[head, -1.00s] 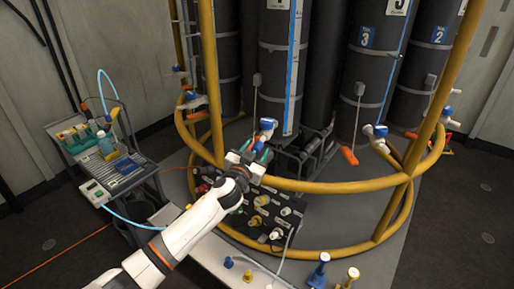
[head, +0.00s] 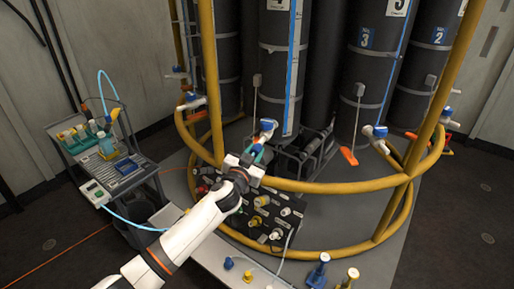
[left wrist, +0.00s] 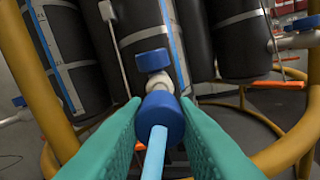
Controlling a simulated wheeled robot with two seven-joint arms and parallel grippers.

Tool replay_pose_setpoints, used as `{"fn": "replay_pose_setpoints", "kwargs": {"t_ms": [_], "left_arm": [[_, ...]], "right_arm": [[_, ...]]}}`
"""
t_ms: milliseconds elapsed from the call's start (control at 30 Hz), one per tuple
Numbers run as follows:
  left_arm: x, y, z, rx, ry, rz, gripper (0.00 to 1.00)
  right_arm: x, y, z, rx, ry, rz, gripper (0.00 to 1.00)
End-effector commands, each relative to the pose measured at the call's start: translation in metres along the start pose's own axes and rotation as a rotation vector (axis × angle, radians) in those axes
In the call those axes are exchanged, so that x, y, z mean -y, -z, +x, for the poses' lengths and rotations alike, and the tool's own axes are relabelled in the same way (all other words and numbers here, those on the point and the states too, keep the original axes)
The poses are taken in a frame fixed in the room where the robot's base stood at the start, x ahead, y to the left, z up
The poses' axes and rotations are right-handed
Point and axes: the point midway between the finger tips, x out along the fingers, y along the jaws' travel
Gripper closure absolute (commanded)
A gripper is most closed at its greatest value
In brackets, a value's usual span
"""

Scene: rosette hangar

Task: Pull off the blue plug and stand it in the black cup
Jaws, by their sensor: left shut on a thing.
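The blue plug (left wrist: 162,117) is a round blue piece with a light blue stem pointing towards the left wrist camera. It sits in line with a white valve outlet, seemingly still against it. The valve (left wrist: 154,80) has a blue cap above; its blue top (head: 268,124) also shows in the head view. My left gripper (head: 259,152) has teal fingers on both sides of the plug and is shut on it; the fingers also fill the left wrist view (left wrist: 160,128). I cannot make out the black cup for certain. My right gripper is not in view.
A yellow ring rail (head: 330,186) surrounds tall dark cylinders, just beyond my left gripper. A dark panel with several fittings (head: 265,215) lies below my arm. A grey cart (head: 140,178) with bottles stands left. Blue and yellow pieces stand on the pale ledge in front.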

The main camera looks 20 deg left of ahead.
Motion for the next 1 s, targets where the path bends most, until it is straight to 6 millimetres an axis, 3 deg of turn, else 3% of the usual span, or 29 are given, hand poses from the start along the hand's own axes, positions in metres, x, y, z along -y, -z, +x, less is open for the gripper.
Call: {"fn": "replay_pose_setpoints", "kwargs": {"t_ms": [1000], "left_arm": [[0.0, 0.0, -0.041, -0.001, 0.0, 0.0, 1.0]], "right_arm": [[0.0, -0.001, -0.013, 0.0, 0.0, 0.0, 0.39]]}}
